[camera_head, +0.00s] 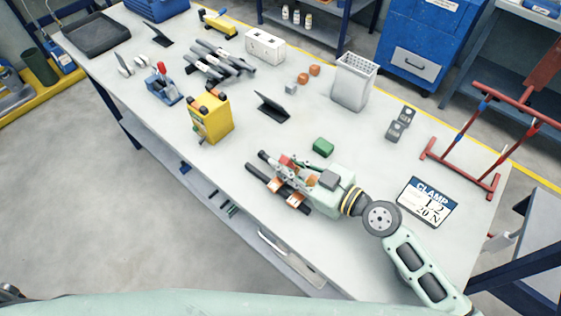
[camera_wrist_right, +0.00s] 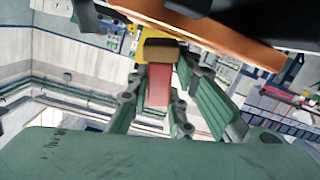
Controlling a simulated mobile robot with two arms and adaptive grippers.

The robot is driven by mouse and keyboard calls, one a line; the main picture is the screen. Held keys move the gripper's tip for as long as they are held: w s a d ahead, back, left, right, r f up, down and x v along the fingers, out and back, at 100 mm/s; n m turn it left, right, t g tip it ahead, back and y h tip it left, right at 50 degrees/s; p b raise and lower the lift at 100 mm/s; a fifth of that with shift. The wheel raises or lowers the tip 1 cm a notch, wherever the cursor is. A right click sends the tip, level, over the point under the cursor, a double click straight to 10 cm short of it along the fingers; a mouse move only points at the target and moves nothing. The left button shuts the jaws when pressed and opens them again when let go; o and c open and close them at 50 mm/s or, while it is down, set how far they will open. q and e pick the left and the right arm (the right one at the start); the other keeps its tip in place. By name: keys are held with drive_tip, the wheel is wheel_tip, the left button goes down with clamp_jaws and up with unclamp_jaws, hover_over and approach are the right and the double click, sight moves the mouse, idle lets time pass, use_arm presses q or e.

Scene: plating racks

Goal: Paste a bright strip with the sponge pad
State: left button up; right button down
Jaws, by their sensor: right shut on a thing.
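My right gripper (camera_head: 285,163) is shut on a red-handled pad (camera_wrist_right: 158,84), seen as a red block with a brownish-yellow end between the fingers in the right wrist view. In the head view the gripper is over a dark rack (camera_head: 264,181) near the table's front edge. A copper-coloured strip (camera_head: 297,199) lies across the rack. A wide orange strip (camera_wrist_right: 205,30) crosses close above the pad's end in the wrist view; I cannot tell if they touch. A green block (camera_head: 323,147) lies behind the gripper. My left gripper is not in view.
A yellow box (camera_head: 211,117), a dark angled stand (camera_head: 271,107) and a white bin (camera_head: 353,82) stand on the white table.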

drive_tip(key=shift+s+d+f, duration=0.15)
drive_tip(key=shift+s+d, duration=0.15)
drive_tip(key=shift+d, duration=0.05)
drive_tip(key=shift+s+a, duration=0.2)
drive_tip(key=shift+w+a+r, duration=0.25)
drive_tip(key=shift+w+a, duration=0.2)
drive_tip(key=shift+a, duration=0.2)
drive_tip(key=shift+r+x, duration=0.2)
drive_tip(key=shift+x, duration=1.05)
drive_tip(key=shift+f+b, duration=0.15)
drive_tip(key=shift+b, duration=0.15)
drive_tip(key=shift+s+d+b, duration=0.3)
drive_tip(key=shift+s+d, duration=0.05)
drive_tip(key=shift+d, duration=0.25)
drive_tip(key=shift+s+d+f+b, duration=0.1)
drive_tip(key=shift+s+d+b, duration=0.2)
drive_tip(key=shift+s+d, duration=0.5)
drive_tip(key=shift+d, duration=0.25)
